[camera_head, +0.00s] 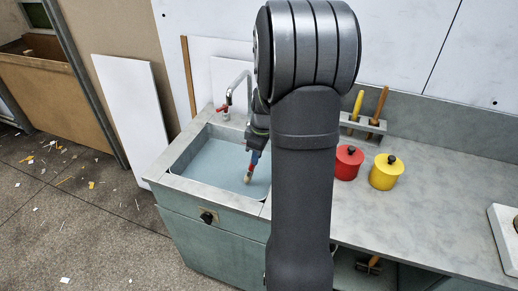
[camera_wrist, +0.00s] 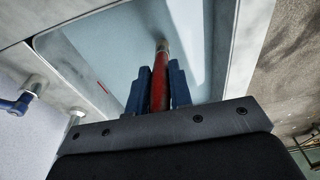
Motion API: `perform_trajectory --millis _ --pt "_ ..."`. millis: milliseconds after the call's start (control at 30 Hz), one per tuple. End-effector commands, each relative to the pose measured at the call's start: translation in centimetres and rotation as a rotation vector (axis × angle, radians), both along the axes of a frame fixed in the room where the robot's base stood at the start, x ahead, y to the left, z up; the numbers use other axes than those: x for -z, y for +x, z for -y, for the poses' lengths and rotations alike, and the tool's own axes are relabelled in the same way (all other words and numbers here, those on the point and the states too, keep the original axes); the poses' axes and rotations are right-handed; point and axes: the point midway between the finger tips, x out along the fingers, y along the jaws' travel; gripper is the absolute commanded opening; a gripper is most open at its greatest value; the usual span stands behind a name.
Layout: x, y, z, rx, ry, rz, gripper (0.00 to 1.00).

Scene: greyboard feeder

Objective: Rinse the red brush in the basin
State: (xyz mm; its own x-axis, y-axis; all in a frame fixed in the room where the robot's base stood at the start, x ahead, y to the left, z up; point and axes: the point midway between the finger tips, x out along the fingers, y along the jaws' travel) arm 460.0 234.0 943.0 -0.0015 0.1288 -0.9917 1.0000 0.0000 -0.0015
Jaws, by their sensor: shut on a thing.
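The red brush (camera_head: 255,161) points down over the basin, its pale bristle tip (camera_head: 248,177) low within the basin's outline. My gripper (camera_head: 257,146) is shut on its handle; my arm hides part of it in the head view. In the wrist view, the blue fingers of my gripper (camera_wrist: 159,78) clasp the red handle (camera_wrist: 159,92), and the brush's far end points into the basin (camera_wrist: 105,50). The basin (camera_head: 205,160) is set in the grey counter and looks pale blue inside, like water. I cannot tell how deep the tip is.
A tap (camera_head: 240,84) with a red handle stands behind the basin. A rack (camera_head: 363,124) holds a yellow-handled and a brown-handled tool at the back. A red pot (camera_head: 348,163) and a yellow pot (camera_head: 386,173) stand right of my arm. The counter's right middle is clear.

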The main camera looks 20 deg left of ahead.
Motion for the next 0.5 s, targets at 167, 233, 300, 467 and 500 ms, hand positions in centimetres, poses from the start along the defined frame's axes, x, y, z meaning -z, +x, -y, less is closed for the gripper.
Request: perform_trajectory --millis 167,233,300,467,500 --pt "1.7 -0.1 -0.4 -0.001 -0.001 -0.002 0.00" --pt "2.2 -0.1 -0.5 -0.001 -0.001 -0.002 0.00" --pt "2.7 0.0 -0.7 -0.001 -0.001 -0.001 0.00" --pt "3.5 0.0 -0.9 0.000 0.000 -0.001 0.00" --pt "3.7 0.0 -0.9 0.000 0.000 -0.001 0.00"
